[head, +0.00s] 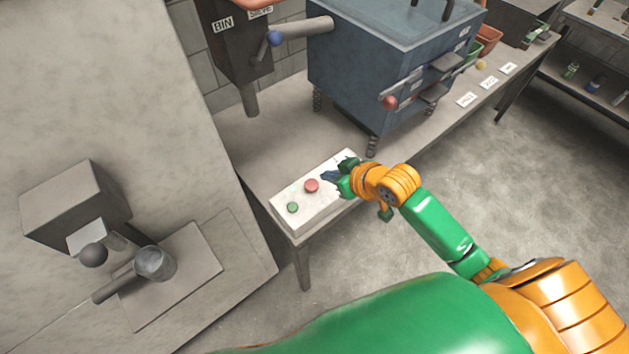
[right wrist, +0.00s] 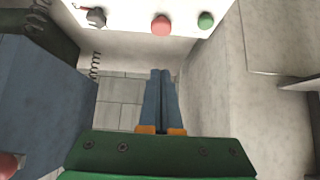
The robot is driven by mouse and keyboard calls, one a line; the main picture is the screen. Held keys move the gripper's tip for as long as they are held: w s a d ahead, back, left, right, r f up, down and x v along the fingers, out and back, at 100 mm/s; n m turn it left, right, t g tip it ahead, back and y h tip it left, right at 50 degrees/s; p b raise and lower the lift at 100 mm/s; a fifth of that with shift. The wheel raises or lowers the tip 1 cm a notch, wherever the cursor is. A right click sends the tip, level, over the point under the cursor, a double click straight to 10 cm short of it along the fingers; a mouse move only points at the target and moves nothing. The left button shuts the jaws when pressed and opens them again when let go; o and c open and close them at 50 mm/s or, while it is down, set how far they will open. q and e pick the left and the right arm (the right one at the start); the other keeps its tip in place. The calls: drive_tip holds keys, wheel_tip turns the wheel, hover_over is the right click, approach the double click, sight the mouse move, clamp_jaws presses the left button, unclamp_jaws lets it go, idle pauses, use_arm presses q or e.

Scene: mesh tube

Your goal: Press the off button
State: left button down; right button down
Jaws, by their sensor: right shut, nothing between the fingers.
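A white control box (head: 300,192) lies on the bench, with a red button (head: 311,186) and a green button (head: 292,207) on its top. In the right wrist view, the red button (right wrist: 160,25) is between the green button (right wrist: 206,20) and a dark knob (right wrist: 96,17). No label shows which button is off. My right gripper (head: 328,176) is over the far part of the box, beside the red button. In the wrist view its blue fingers (right wrist: 160,72) are shut and empty, pointing towards the red button with a gap in the picture. My left gripper is out of view.
A blue-grey machine (head: 350,60) on spring feet stands behind the box, with a red-tipped lever (head: 389,102). A dark bin unit (head: 235,45) is at the back. A grey machine with a metal cup (head: 155,263) stands left. Bare bench (head: 270,150) lies behind the box.

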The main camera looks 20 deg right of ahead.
drive_tip(key=b, duration=0.1)
hover_over(308, 181)
drive_tip(key=s, duration=0.3)
drive_tip(key=f, duration=0.3)
drive_tip(key=d+f, duration=0.1)
drive_tip(key=f, duration=0.1)
drive_tip(key=shift+w+f, duration=0.15)
drive_tip(key=shift+f, duration=0.15)
wheel_tip(308, 181, down, 3)
drive_tip(key=shift+r, duration=0.15)
drive_tip(key=shift+f, duration=0.6)
